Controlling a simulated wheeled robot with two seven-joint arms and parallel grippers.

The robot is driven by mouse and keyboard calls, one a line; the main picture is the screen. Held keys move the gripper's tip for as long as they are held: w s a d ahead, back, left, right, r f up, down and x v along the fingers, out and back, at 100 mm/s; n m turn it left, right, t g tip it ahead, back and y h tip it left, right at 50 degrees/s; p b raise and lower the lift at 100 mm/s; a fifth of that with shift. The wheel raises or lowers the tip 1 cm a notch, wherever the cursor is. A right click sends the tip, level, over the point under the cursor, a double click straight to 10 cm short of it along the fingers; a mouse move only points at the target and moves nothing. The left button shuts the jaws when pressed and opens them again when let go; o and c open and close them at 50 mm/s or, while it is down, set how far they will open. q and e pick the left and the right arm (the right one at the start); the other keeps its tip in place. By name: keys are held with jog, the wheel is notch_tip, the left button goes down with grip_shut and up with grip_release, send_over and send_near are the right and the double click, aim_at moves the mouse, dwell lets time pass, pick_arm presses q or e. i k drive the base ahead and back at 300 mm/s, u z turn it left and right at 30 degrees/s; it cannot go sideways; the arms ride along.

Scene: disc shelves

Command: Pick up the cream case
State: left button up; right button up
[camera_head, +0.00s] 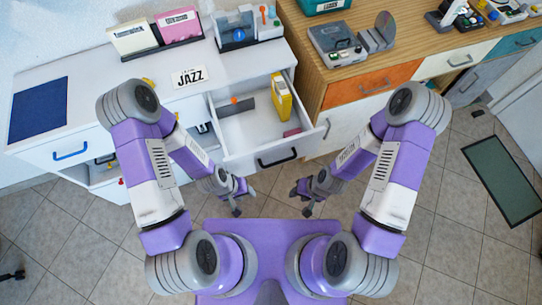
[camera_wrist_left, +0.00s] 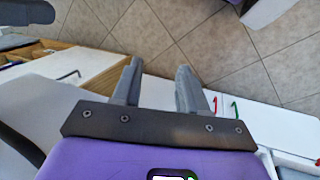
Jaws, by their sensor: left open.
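The cream case (camera_head: 133,38) stands upright in a dark rack (camera_head: 158,47) at the back left of the white counter, beside a pink case (camera_head: 180,26). Dark lettering runs along its top. My left gripper (camera_head: 244,201) is open and empty, in front of the open drawer and well away from the case. In the left wrist view its two grey fingers (camera_wrist_left: 158,85) are spread with nothing between them, and the cream case is not seen there. My right gripper (camera_head: 300,202) is also open and empty, to the right of the left one.
An open white drawer (camera_head: 240,155) juts out between my arms, holding a yellow case (camera_head: 281,98) and small items. A JAZZ sign (camera_head: 189,77) lies at the counter's front. A blue mat (camera_head: 38,109) lies at left. Disc players (camera_head: 336,43) stand on the wooden counter.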

aim_at(131, 38)
jog(key=u, duration=0.3)
jog(key=k, duration=0.5)
jog(key=u, duration=2)
jog(key=i, duration=1.45)
jog(key=z, duration=0.7)
